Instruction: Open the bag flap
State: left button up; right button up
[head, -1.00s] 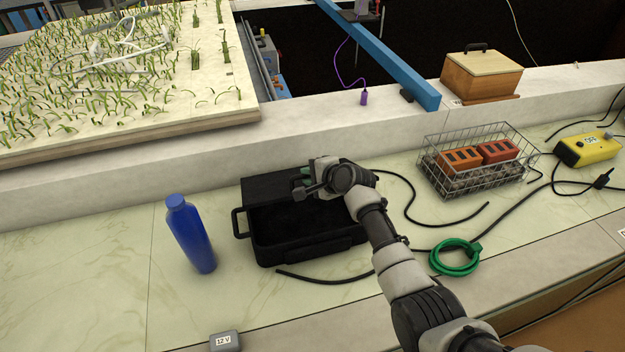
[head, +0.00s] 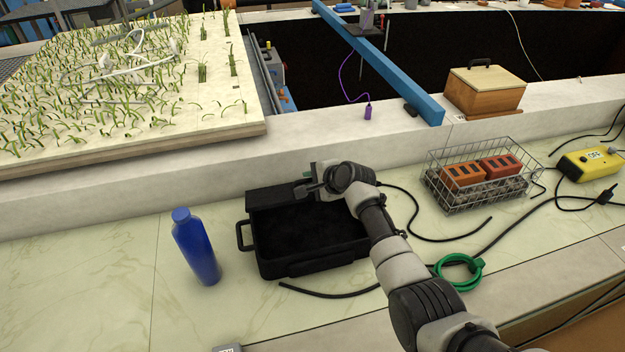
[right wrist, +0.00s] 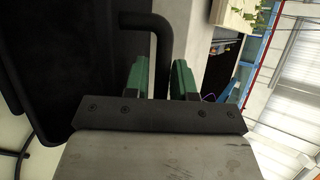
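The black bag (head: 305,268) lies on the bench left of my right arm, with its dark inside showing. Its flap (head: 272,197) stands raised along the back edge, clear of the opening. My right gripper (head: 308,182) is at the top of the flap. In the right wrist view, its green fingers (right wrist: 160,80) are close on both sides of the flap's black handle (right wrist: 158,42), and the flap's dark panel (right wrist: 65,70) fills the left side. My forearm hides the right part of the flap and bag. My left gripper is not in view.
A blue bottle (head: 196,248) stands left of the bag. Black cables and a green coil (head: 459,285) lie to the right. A wire basket (head: 477,204) holds orange blocks. A pale ledge (head: 190,192) runs behind. The bench left of the bottle is clear.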

jog(key=shift+s+d+r, duration=0.3)
jog(key=shift+s+r, duration=0.05)
jog(key=v, duration=0.9)
jog(key=shift+s+b, duration=0.3)
jog(key=shift+b, duration=0.05)
jog(key=shift+d+r, duration=0.15)
jog(key=shift+c, duration=0.2)
